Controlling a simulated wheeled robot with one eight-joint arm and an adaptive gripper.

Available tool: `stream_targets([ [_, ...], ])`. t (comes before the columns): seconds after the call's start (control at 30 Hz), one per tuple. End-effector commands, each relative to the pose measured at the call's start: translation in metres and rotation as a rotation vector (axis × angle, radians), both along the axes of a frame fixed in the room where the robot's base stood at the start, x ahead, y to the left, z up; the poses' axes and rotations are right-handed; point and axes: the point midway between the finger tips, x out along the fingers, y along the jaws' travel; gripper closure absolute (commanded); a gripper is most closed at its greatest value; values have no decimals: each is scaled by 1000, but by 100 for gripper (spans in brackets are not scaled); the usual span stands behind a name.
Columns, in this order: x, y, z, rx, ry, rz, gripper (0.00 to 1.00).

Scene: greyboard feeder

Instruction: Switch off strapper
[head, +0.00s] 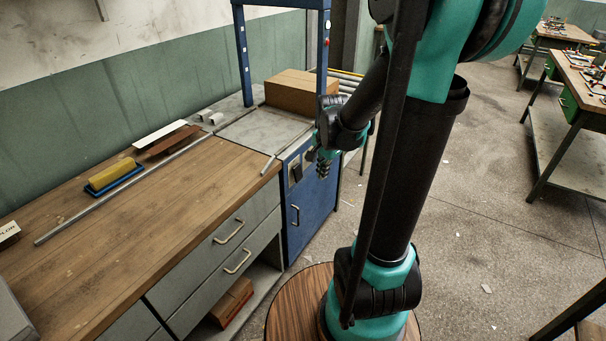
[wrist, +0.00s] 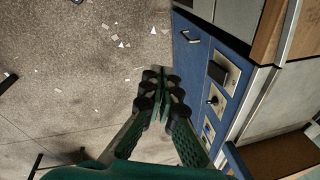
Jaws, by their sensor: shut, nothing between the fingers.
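The strapper is a blue cabinet (head: 311,205) with a grey top and a blue arch (head: 243,55) over it. Its front carries a pale control panel (head: 292,174), partly hidden by my gripper in the head view. In the wrist view the panel shows a black square part (wrist: 218,72), a small black switch or knob (wrist: 212,100) and a further small control (wrist: 207,130). My gripper (head: 323,168) is shut and empty in front of the cabinet. In the wrist view the gripper (wrist: 161,88) is left of the panel, apart from it. The switch position cannot be told.
A cardboard box (head: 290,93) sits on the strapper's top by the arch. The wooden bench (head: 130,215) adjoins at left, with drawers and a yellow-and-blue block (head: 113,177) on it. A cabinet handle (wrist: 190,37) sticks out near the panel. The floor at right is mostly free.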

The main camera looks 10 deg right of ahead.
Motion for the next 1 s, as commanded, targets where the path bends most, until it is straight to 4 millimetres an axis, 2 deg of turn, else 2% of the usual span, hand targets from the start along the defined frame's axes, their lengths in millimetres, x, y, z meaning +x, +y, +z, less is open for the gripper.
stream_targets([
  [0.03,15,0,0,18,14,-78,100],
  [0.3,83,-2,-11,107,94,-555,100],
  [0.6,144,-4,-34,163,168,-1033,100],
  [0.8,163,-5,-45,174,189,-1197,100],
  [1.0,167,-5,-47,175,194,-1236,100],
])
